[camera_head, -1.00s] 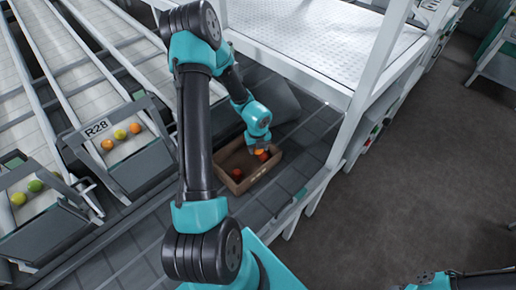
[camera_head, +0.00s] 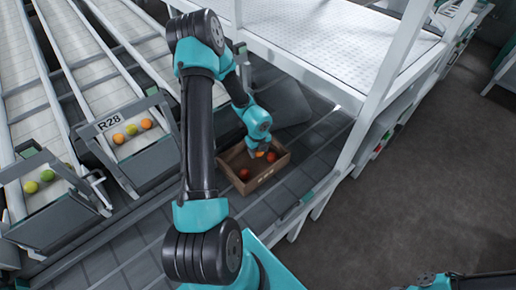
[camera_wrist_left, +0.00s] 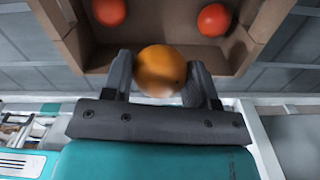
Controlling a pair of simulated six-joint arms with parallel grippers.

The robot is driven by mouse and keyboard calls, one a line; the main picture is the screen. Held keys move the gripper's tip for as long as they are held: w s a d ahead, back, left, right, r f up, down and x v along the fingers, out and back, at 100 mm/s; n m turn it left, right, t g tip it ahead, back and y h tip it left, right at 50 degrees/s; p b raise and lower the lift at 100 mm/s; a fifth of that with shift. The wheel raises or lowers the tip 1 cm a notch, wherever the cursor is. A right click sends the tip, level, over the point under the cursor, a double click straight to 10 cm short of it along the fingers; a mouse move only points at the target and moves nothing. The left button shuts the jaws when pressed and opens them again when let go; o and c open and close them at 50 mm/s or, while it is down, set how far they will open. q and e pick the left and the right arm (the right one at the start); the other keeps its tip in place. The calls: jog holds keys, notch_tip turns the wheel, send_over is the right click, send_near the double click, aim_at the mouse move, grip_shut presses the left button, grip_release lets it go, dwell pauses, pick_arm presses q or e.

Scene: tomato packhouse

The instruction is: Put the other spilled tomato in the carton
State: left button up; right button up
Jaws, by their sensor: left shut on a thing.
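My left gripper (camera_head: 258,147) is over the brown cardboard carton (camera_head: 266,182). In the left wrist view the gripper (camera_wrist_left: 163,75) is shut on an orange tomato (camera_wrist_left: 160,68), with one finger on each side of it. This tomato (camera_head: 260,154) shows just below the fingers in the head view. Two red tomatoes lie in the carton (camera_wrist_left: 150,14), one on the left (camera_wrist_left: 109,11) and one on the right (camera_wrist_left: 214,20). They also show in the head view, one at the left (camera_head: 244,174) and one at the right (camera_head: 271,157). My right gripper is out of view.
The carton stands on a dark grey roller conveyor (camera_head: 215,219). Tilted bins marked R28 (camera_head: 150,160) hold several tomatoes at the left. A white frame with a perforated top (camera_head: 320,50) stands behind and to the right.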

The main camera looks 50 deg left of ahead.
aim_at(258, 169)
pick_arm(q)
jog(key=shift+f, duration=5.35)
jog(key=shift+f, duration=0.6)
jog(key=o, duration=0.8)
jog(key=shift+c, duration=0.6)
jog(key=shift+c, duration=1.1)
jog(key=shift+r, duration=0.15)
notch_tip(258, 169, up, 7)
